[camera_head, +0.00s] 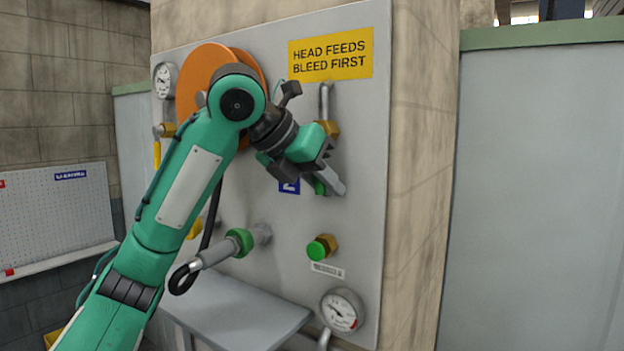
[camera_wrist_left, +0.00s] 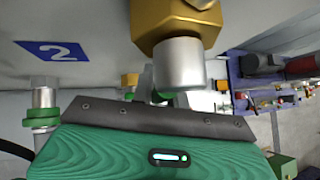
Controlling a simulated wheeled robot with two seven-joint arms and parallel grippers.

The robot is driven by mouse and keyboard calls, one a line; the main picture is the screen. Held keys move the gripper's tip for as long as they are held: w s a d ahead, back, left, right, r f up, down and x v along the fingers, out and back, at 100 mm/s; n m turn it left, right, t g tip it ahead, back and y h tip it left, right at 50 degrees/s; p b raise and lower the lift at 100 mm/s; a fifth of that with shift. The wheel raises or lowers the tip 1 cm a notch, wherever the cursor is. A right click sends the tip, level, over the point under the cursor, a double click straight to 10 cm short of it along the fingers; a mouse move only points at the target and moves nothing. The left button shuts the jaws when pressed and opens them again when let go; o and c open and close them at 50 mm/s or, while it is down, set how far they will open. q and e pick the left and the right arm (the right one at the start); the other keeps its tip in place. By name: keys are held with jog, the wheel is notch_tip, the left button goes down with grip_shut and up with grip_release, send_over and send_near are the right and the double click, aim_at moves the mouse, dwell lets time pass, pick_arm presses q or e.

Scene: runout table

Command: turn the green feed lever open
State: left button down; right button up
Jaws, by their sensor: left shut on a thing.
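My left gripper (camera_head: 327,184) reaches the panel from the left, just under a brass valve body (camera_head: 333,129). It is shut on the green feed lever (camera_head: 319,187); only a small green part of the lever shows beside the grey fingers. In the left wrist view the brass valve body (camera_wrist_left: 170,18) and its silver stem (camera_wrist_left: 180,65) are close above my gripper's green housing. My right gripper is not in view.
The grey panel (camera_head: 285,220) carries a yellow sign (camera_head: 330,55), an orange disc (camera_head: 205,70), a green-capped brass fitting (camera_head: 322,247), a hose coupling (camera_head: 235,243) and a gauge (camera_head: 342,310). A grey shelf (camera_head: 245,315) juts out below. A blue number 2 plate (camera_wrist_left: 52,51) is near the valve.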

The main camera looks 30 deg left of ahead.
pick_arm(q)
jog(key=shift+a+m+y, duration=0.4)
jog(key=shift+a+y, duration=0.3)
jog(key=shift+y, duration=0.1)
jog(key=c, duration=1.4)
grip_release()
jog(key=shift+w, duration=0.1)
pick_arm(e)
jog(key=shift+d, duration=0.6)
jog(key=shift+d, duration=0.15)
